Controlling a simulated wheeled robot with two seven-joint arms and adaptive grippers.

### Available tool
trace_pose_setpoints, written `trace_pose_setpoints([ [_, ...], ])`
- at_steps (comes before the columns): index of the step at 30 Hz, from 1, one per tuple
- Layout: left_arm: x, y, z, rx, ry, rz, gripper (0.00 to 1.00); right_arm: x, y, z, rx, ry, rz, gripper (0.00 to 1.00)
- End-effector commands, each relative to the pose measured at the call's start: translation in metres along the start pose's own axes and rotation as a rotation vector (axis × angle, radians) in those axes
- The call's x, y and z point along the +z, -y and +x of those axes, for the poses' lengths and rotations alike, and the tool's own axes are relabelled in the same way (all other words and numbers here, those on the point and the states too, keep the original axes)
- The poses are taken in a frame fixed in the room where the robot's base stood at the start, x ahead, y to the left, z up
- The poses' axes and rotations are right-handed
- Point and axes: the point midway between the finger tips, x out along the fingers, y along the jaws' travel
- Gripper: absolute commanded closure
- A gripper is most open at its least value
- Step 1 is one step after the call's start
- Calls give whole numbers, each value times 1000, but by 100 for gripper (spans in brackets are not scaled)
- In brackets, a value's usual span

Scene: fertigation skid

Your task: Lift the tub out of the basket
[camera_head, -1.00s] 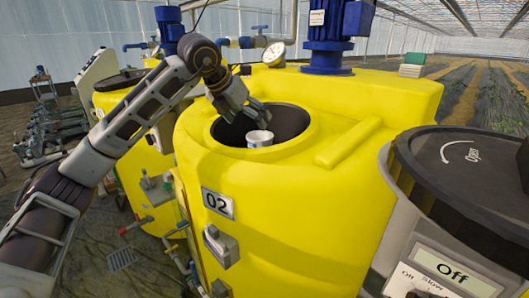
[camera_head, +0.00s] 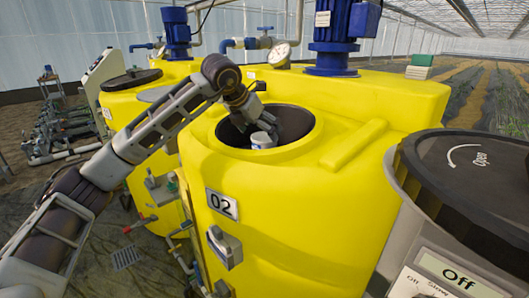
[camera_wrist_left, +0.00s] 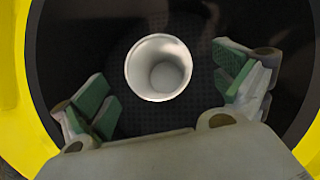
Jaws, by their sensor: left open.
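The tub (camera_head: 262,141) is a white, round, open-topped cup inside the dark opening of the yellow tank marked 02. It also shows in the left wrist view (camera_wrist_left: 158,68), upright and empty, above a dark, finely patterned surface of the basket (camera_wrist_left: 125,112). My left gripper (camera_head: 262,128) reaches down into the opening at the tub. In the left wrist view its green-padded fingers (camera_wrist_left: 165,95) are spread wide on either side of the tub, with a gap on both sides. It is open and holds nothing. My right gripper is not in view.
The yellow rim (camera_head: 300,148) of tank 02 (camera_head: 290,220) surrounds the opening closely. A blue motor (camera_head: 333,45) and a gauge (camera_head: 279,52) stand behind it. A grey unit with a black lid (camera_head: 470,170) is at the right.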

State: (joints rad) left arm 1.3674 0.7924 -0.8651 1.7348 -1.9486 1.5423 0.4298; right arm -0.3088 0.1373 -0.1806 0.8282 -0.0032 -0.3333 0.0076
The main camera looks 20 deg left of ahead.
Motion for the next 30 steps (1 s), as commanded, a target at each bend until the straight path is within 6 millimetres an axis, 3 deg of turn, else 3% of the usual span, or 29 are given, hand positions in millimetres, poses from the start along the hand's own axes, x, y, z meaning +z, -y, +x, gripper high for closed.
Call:
trace_pose_setpoints([
  [9, 0, 0, 33, -1, -1, 0, 3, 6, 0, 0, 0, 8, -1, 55],
  [23, 0, 0, 37, -1, 0, 0, 3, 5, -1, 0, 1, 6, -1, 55],
  [30, -2, -3, 55, 0, -2, -1, 3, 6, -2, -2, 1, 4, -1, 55],
])
